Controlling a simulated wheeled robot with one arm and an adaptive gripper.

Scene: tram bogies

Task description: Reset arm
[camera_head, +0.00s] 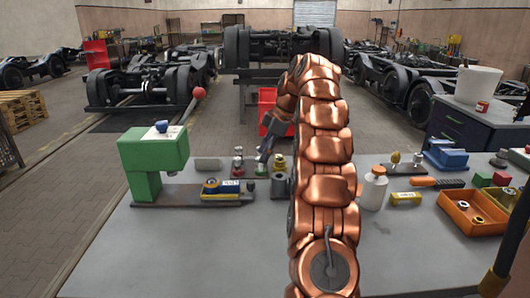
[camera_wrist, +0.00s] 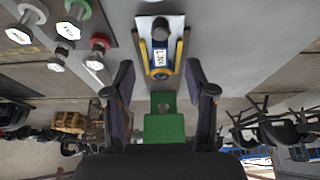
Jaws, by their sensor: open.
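My copper arm rises in the middle of the head view and bends over the grey workbench (camera_head: 240,245). My gripper (camera_head: 266,138) hangs above the far part of the bench, left of the arm. In the wrist view my gripper (camera_wrist: 159,72) has its two dark fingers spread wide, with nothing held between them. Beyond the fingers, that view shows a yellow and blue device with a white label (camera_wrist: 160,58) and a green machine (camera_wrist: 164,130). Part of the bench behind my arm is hidden.
The green machine (camera_head: 155,160) stands on the bench's left, with the labelled device (camera_head: 222,187) on its base. Several small knobbed pieces stand near my gripper. A white bottle (camera_head: 374,188) and an orange bin (camera_head: 470,213) are at right. The front left bench is clear.

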